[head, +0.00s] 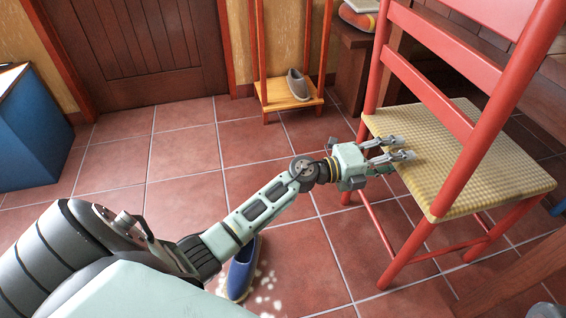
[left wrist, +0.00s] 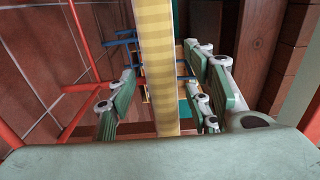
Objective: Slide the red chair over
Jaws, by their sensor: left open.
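The red chair (head: 462,190) stands at the right of the head view, with a red frame and a yellow woven seat (head: 490,165). My left gripper (head: 401,148) is open at the seat's left edge. In the left wrist view the seat (left wrist: 154,65) shows as a narrow yellow strip running between the spread fingers of the left gripper (left wrist: 163,95). Gaps show on both sides of the strip, and I cannot tell whether a finger touches it. Red chair legs and rungs (left wrist: 85,88) show at the left of that view. My right gripper is out of view.
A blue shoe (head: 242,268) lies on the tiled floor below my left arm. A small wooden stand (head: 290,100) holds a grey shoe (head: 298,84). A blue cabinet (head: 35,135) is at left. A wooden bench (head: 353,75) stands behind the chair. Floor left of the chair is mostly clear.

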